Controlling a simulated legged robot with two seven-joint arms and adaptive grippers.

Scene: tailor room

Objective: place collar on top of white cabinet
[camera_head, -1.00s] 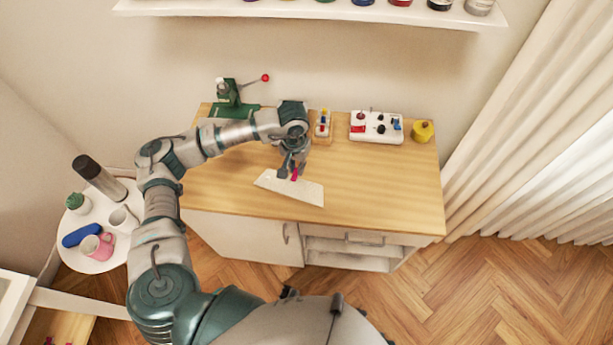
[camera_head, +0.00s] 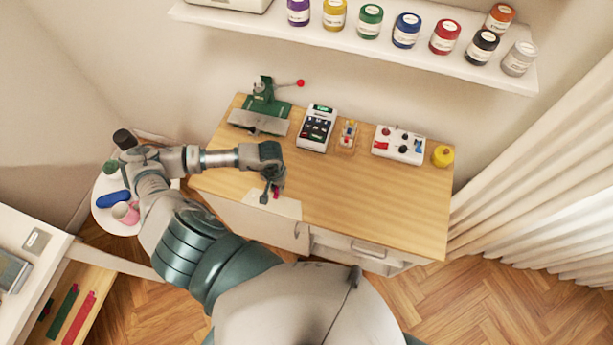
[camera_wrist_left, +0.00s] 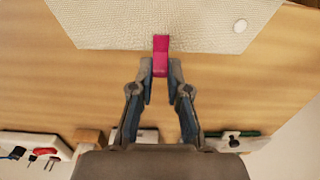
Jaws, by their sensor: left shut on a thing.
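The collar (camera_head: 287,208) is a flat off-white textured piece at the front edge of the wood-topped cabinet (camera_head: 350,195), left of its middle. In the left wrist view the collar (camera_wrist_left: 110,22) shows a round white button and a magenta tab (camera_wrist_left: 160,55) at its near edge. My left gripper (camera_head: 269,196) points down at it. In the left wrist view its fingers (camera_wrist_left: 160,72) are shut on the magenta tab. I cannot tell whether the collar touches the wood. The cabinet has white fronts below its wooden top. My right gripper is not in view.
White furniture (camera_head: 30,222) stands at left.

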